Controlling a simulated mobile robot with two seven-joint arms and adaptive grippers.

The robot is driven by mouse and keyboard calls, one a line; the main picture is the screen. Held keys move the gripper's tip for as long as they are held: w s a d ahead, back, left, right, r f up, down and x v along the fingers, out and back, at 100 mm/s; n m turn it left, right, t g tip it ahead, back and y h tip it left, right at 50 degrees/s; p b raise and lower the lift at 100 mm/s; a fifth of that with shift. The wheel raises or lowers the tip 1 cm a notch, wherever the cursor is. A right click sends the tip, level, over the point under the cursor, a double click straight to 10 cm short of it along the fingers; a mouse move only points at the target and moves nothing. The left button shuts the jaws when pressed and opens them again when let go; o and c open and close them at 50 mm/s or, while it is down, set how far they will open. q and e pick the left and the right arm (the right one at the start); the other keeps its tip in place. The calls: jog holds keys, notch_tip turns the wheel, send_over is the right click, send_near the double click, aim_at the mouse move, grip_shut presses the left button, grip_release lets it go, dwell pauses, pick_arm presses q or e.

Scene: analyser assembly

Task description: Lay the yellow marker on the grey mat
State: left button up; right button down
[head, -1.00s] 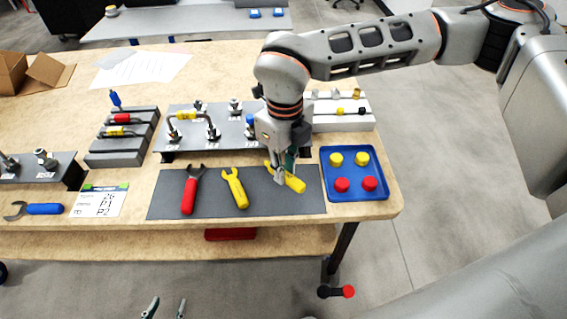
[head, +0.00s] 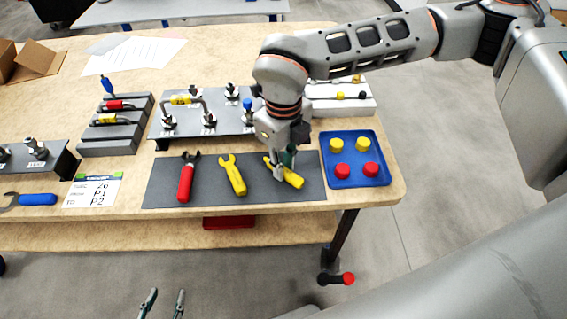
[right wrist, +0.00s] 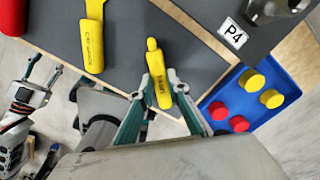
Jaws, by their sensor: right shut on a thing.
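The yellow marker (head: 293,179) is in my right gripper (head: 283,174), over the right part of the grey mat (head: 212,176). In the right wrist view the marker (right wrist: 157,78) sits between the two fingertips of the right gripper (right wrist: 160,88), which is shut on it. Whether the marker touches the mat or is just above it I cannot tell. My left gripper (head: 163,303) is at the bottom of the head view, away from the table, fingers apart and empty.
On the mat lie a red wrench (head: 186,180) and a yellow wrench (head: 234,176), left of the marker. A blue tray (head: 355,155) with yellow and red caps stands just right of the mat. A raised grey plate with fittings (head: 213,118) stands behind the mat.

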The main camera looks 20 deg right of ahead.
jog(key=shift+f, duration=0.35)
jog(key=c, duration=1.9)
grip_release()
notch_tip(320, 180, up, 12)
jog(key=shift+f, duration=0.1)
